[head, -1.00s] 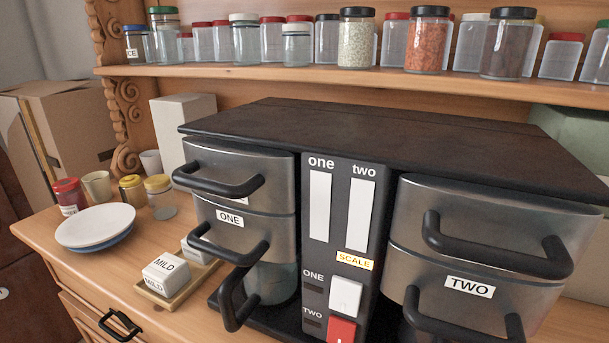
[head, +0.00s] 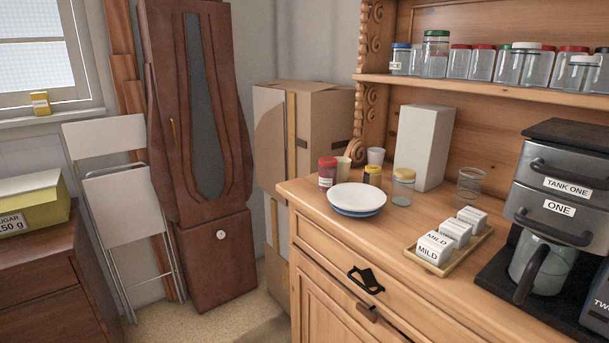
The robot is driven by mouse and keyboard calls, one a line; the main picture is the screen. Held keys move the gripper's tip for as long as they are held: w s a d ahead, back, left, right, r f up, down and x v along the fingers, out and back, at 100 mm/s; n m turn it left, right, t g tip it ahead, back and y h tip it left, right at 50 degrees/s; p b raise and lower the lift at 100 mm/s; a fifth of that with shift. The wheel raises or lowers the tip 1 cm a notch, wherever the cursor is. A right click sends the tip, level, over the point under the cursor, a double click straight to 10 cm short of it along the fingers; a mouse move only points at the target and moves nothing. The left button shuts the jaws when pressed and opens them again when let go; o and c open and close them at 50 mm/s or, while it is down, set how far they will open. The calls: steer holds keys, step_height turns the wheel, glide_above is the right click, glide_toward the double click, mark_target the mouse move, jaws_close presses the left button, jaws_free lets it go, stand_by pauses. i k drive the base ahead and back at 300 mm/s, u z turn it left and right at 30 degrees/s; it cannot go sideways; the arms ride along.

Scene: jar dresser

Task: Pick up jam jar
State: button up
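A small jar with a red lid and dark red contents (head: 327,172) stands upright on the wooden dresser top, near its left end. It looks like the jam jar, but its label is too small to read. It is just behind a stack of white and blue plates (head: 357,198). A cream cup (head: 343,167) is close behind it and partly hidden. A jar with a yellow lid and dark contents (head: 373,176) stands to its right. My gripper is not in view.
Cardboard boxes (head: 290,130) stand left of the dresser. Open floor (head: 225,315) lies at the lower left.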

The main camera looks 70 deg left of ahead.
mark_target(327, 166)
steer(key=u, duration=2.25)
steer(key=i, duration=0.6)
steer(key=u, duration=0.35)
steer(key=k, duration=0.45)
steer(key=u, duration=0.9)
steer(key=i, duration=1.45)
steer(key=z, duration=1)
steer(key=i, duration=0.75)
steer(key=z, duration=1.1)
steer(key=i, duration=0.25)
steer(key=z, duration=0.15)
